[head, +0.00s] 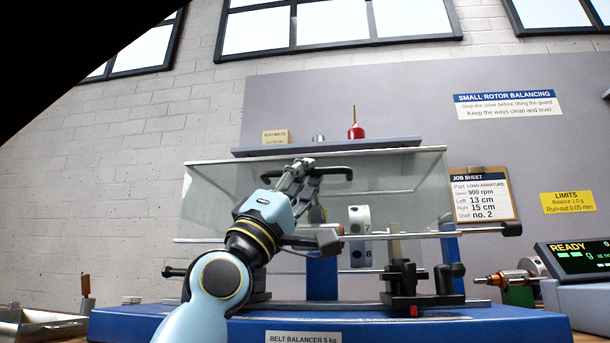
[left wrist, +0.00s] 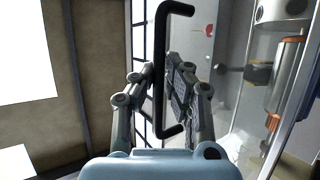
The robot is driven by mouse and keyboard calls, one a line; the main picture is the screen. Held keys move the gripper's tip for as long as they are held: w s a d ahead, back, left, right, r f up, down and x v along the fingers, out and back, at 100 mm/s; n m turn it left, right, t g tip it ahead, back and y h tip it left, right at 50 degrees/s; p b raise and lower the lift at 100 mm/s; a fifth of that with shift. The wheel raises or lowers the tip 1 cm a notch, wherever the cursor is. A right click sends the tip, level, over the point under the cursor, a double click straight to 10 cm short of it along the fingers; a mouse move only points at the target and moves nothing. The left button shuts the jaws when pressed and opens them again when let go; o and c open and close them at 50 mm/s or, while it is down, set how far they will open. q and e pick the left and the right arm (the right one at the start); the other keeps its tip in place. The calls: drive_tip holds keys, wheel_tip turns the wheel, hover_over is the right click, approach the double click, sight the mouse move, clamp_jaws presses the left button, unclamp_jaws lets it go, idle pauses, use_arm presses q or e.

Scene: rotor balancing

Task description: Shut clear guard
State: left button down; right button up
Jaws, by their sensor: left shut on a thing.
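The clear guard (head: 400,185) is a wide transparent panel above the blue balancer base (head: 480,325) in the head view. It looks tilted, with its lower edge above the base. Its black bar handle (head: 335,171) is on the panel's front. My left gripper (head: 297,174) reaches up from the front and is shut on the handle. In the left wrist view the handle (left wrist: 181,10) runs between the two fingers (left wrist: 160,88). My left arm hides part of the guard and the machine behind it. My right gripper is not in view.
Black supports (head: 403,285) stand on the base below the guard. A shaft with a copper part (head: 510,279) and a READY display (head: 580,254) stand at the right. A tray (head: 40,325) is at the left.

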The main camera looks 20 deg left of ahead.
use_arm(q)
drive_tip(key=shift+w+f, duration=0.1)
drive_tip(key=shift+f, duration=0.6)
drive_tip(key=c, duration=1.4)
unclamp_jaws()
drive_tip(key=shift+r, duration=0.2)
drive_tip(key=shift+r, duration=0.1)
